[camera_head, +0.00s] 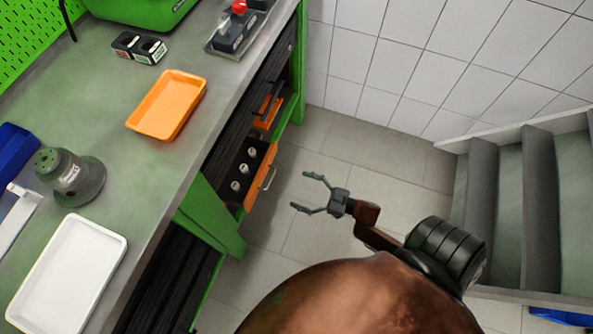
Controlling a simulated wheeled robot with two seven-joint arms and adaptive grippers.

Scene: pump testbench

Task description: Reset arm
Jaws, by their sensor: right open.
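My right gripper (306,192) is in the middle of the camera_head view. Its two fingers are spread apart with nothing between them, and they point left toward the workbench. It hangs over the tiled floor, clear of the bench. My right arm reaches up to it from the lower right. My left gripper is not in view.
The workbench (100,237) fills the left side. It bears an orange tray (167,105), a white tray (68,272), a grey-green pump part (70,176) and a blue bin (13,152). Drawers (247,172) face my gripper. Stairs (540,200) are at the right; floor between is free.

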